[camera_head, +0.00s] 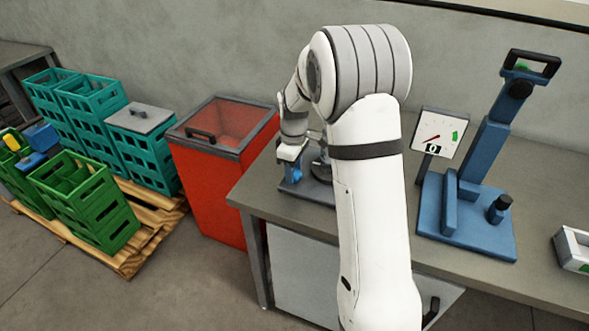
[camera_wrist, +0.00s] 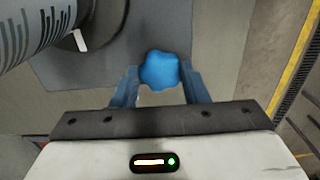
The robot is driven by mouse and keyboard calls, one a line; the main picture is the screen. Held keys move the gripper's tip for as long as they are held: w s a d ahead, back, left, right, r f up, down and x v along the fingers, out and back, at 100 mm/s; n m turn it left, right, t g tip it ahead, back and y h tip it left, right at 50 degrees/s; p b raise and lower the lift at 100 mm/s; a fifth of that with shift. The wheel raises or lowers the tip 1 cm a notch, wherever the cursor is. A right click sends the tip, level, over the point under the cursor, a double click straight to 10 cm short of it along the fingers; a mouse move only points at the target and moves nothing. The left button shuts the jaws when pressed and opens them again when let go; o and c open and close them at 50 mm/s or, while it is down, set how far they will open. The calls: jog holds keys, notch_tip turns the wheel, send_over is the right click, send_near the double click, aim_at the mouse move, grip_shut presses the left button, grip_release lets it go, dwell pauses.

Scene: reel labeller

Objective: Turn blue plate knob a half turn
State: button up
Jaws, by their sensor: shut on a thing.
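The blue plate knob (camera_wrist: 160,70) is a lobed blue knob on a dark grey plate (camera_wrist: 105,70). In the wrist view my gripper (camera_wrist: 160,80) has one finger on each side of the knob and is shut on it. In the head view my gripper (camera_head: 290,168) is at the left end of the bench, low over the dark plate (camera_head: 318,192). The knob shows there only as a small blue patch (camera_head: 296,175). My own arm hides part of the plate.
A grey bench (camera_head: 260,190) carries a blue stand (camera_head: 465,220) with a lever and a dial (camera_head: 440,132) to the right. A red bin (camera_head: 210,180) stands left of the bench. Green crates (camera_head: 85,200) and teal crates (camera_head: 140,150) sit on a pallet.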

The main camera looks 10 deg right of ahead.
jog(key=o, duration=1)
jog(key=shift+r, duration=3.9)
jog(key=shift+s+r, duration=0.2)
jog(key=shift+s, duration=0.1)
jog(key=s+r+m+t, duration=0.1)
jog(key=s+m, duration=0.2)
jog(key=s, duration=0.6)
jog(key=s+r+m, duration=0.1)
jog(key=s+m, duration=0.3)
jog(key=s, duration=0.5)
jog(key=s+r+m+t, duration=0.1)
jog(key=s+r+m, duration=0.1)
jog(key=s, duration=0.8)
jog(key=shift+a+m+t, duration=0.1)
jog(key=shift+m+t, duration=0.2)
jog(key=shift+m, duration=0.6)
